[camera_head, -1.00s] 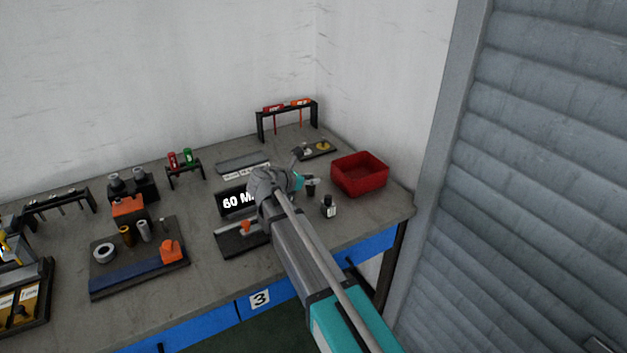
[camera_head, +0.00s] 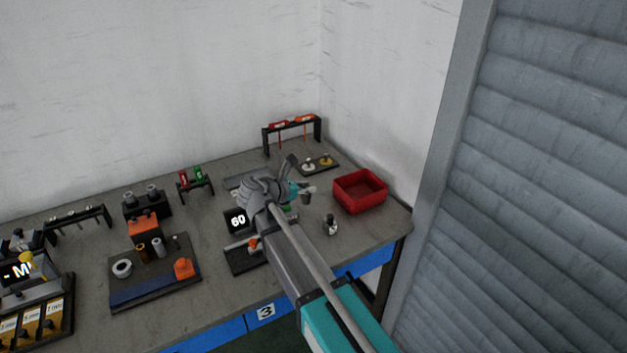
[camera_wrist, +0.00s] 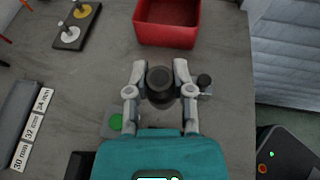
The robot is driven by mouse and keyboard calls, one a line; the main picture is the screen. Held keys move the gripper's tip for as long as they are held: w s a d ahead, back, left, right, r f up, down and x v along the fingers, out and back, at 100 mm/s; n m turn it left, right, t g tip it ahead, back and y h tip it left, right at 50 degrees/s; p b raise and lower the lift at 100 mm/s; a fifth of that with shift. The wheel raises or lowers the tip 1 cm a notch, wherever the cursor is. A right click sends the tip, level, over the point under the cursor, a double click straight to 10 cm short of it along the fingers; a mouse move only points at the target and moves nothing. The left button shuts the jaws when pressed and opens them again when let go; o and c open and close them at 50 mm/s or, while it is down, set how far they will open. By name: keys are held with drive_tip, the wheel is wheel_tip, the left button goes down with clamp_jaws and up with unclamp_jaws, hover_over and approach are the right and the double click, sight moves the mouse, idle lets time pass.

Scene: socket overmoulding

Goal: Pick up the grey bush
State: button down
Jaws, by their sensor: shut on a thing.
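The grey bush (camera_wrist: 160,84) is a dark grey round piece with a hollow-looking top, seen from above in the wrist view. My gripper (camera_wrist: 161,75) is shut on it, with one finger on each side. In the head view my gripper (camera_head: 305,191) is over the right part of the bench, and the bush (camera_head: 307,199) shows as a small dark cup below the fingers. It seems to be a little above the bench top. Its underside is hidden in the wrist view.
A red bin (camera_head: 360,193) stands close to the right. A small black-topped bottle (camera_head: 330,226) stands just beside my gripper. A tray with two knobs (camera_head: 318,164) and a black rack (camera_head: 292,129) are behind. A 60 display (camera_head: 238,220) is to the left.

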drive_tip(key=s+a+r+p, duration=0.1)
drive_tip(key=s+r+p, duration=0.1)
drive_tip(key=s, duration=0.5)
drive_tip(key=shift+a+r, duration=0.35)
drive_tip(key=shift+r, duration=0.25)
